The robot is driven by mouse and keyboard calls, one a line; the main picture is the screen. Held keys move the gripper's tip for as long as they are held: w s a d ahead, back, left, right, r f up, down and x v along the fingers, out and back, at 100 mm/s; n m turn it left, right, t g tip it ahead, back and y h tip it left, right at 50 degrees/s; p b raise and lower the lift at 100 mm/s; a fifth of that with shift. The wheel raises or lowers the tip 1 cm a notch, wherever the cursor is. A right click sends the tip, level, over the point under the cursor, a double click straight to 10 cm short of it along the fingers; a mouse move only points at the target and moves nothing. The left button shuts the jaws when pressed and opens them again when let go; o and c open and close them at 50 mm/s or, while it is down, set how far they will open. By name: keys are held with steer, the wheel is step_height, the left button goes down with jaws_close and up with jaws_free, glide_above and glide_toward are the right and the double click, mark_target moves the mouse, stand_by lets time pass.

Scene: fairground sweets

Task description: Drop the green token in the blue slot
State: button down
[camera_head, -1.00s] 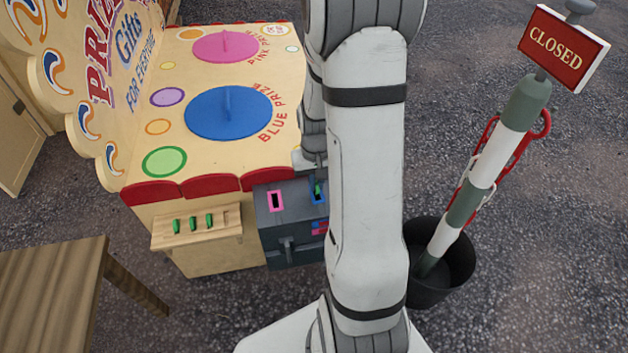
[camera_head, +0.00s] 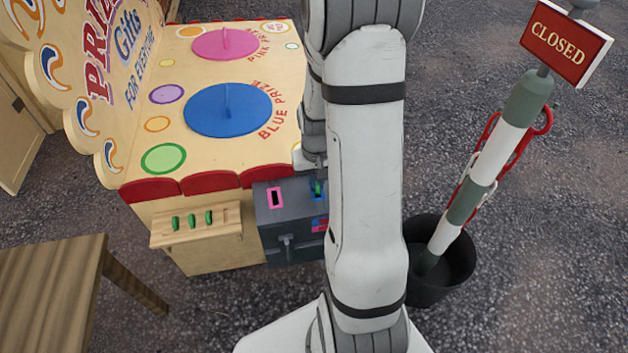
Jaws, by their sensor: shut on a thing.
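My gripper (camera_head: 316,170) points down just above the dark grey coin box (camera_head: 268,222), partly hidden behind my arm. It is shut on a green token (camera_head: 318,187), of which only a small piece shows. The token is at the blue slot (camera_head: 312,194) on the box's top; I cannot tell whether it is inside the slot or just above it. The pink slot (camera_head: 275,198) is to the left on the same box. Several more green tokens (camera_head: 193,220) stand upright in a wooden rack (camera_head: 168,240) left of the box.
The prize counter (camera_head: 150,195) with a blue lid (camera_head: 228,112) and a pink lid (camera_head: 225,43) stands behind the box. A wooden table (camera_head: 50,290) is at lower left. A closed sign (camera_head: 566,43) on a striped post stands in a black bucket (camera_head: 440,275) at right.

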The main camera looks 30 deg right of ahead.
steer(key=shift+f, duration=0.15)
steer(key=c, duration=1.5)
jaws_free()
step_height(320, 180, up, 8)
steer(key=p, duration=0.2)
steer(key=shift+f+p, duration=0.1)
steer(key=shift+p, duration=0.2)
